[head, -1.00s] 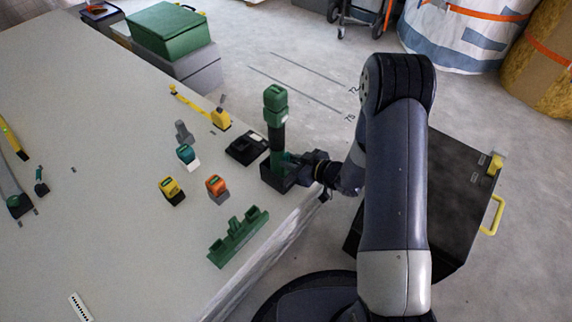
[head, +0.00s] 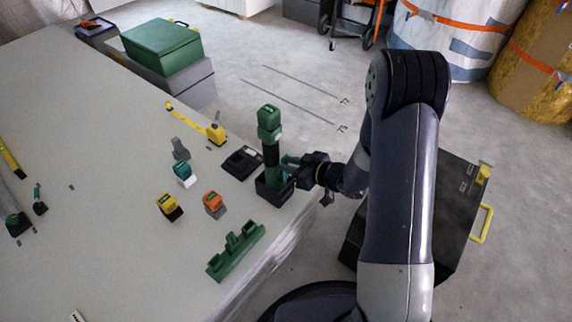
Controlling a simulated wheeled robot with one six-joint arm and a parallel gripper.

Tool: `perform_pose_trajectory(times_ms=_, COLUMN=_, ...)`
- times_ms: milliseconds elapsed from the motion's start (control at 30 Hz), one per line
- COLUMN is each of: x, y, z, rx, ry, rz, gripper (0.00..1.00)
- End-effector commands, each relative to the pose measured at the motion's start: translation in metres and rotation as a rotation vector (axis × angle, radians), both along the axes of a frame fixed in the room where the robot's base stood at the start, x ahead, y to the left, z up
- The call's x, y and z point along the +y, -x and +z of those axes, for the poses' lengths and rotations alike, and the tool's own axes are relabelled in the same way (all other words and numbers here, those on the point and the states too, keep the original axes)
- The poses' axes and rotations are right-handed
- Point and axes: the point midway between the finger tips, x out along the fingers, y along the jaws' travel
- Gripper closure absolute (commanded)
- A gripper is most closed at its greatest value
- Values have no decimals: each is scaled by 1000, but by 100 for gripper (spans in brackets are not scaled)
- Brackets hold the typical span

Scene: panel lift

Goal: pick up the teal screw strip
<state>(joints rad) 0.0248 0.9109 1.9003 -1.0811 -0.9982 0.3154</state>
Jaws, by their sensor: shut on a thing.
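The teal screw strip looks to be the small block with a teal top and pale base (head: 184,174), standing on the table among similar yellow and orange blocks. My gripper (head: 287,166) is at the table's right edge, well to the right of the teal block. It is shut on the upright green tool (head: 269,122) with a dark grip. The tool's lower end is in or just above a black holder (head: 272,192); I cannot tell whether it rests there. The fingertips are small and partly hidden.
A yellow block (head: 168,206) and an orange block (head: 214,204) stand in front of the teal one. A green rack (head: 236,252) lies near the table edge. A black dock (head: 242,162) and a grey piece (head: 180,149) are close by.

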Motion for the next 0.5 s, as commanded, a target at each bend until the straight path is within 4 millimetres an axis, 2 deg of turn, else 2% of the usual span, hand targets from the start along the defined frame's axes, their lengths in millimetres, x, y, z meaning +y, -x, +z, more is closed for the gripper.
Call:
perform_pose_trajectory(times_ms=300, x=-64, y=48, z=1, rx=2, ry=-3, rz=-9, gripper=97)
perform_pose_trajectory(times_ms=500, x=-98, y=75, z=0, rx=1, ry=-2, rz=-6, gripper=97)
